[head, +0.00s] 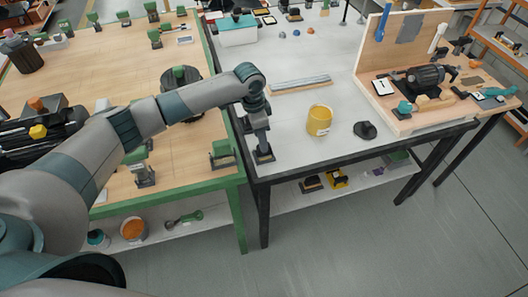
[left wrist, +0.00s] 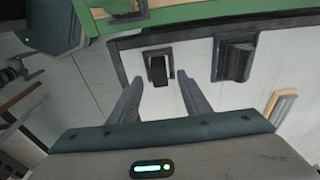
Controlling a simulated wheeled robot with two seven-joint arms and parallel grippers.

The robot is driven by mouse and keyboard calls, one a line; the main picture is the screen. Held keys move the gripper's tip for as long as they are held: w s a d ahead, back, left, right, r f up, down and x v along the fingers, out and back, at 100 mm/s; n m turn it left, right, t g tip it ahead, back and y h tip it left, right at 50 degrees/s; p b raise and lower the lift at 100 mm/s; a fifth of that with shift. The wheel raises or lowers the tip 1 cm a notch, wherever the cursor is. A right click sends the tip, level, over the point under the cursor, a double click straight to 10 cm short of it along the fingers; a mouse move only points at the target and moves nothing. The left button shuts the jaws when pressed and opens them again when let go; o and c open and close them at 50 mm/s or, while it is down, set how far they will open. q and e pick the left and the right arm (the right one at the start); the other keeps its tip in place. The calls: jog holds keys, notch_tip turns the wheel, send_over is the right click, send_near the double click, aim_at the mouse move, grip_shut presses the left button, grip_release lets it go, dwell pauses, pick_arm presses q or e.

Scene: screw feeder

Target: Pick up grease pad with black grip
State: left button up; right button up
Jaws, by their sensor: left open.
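The grease pad with black grip (left wrist: 158,70) has a flat dark base and an upright black grip with light edges. In the left wrist view it stands upright on the light table top, beyond and between my left fingertips (left wrist: 153,82). In the head view the pad (head: 264,157) is at the near left corner of the grey-white table, directly under my left gripper (head: 261,143), which partly hides it. My left gripper is open and points down with nothing in it. I cannot tell its exact height above the grip. My right gripper is in neither view.
A dark grey block (left wrist: 235,62) stands right of the pad in the left wrist view. In the head view a yellow can (head: 319,121), a black object (head: 365,130) and a metal rail (head: 301,84) lie to the right. The green-edged wooden table (head: 190,140) adjoins on the left.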

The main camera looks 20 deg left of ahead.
pick_arm(q)
jog(key=shift+w+d+f+p, duration=0.1)
jog(key=shift+d+f+p, duration=0.1)
jog(key=shift+f+p, duration=0.5)
jog(key=f, duration=0.1)
jog(key=f+p, duration=0.1)
jog(key=shift+w+d+f, duration=0.15)
jog(key=shift+d+f, duration=0.15)
jog(key=shift+f, duration=0.55)
jog(key=c, duration=0.9)
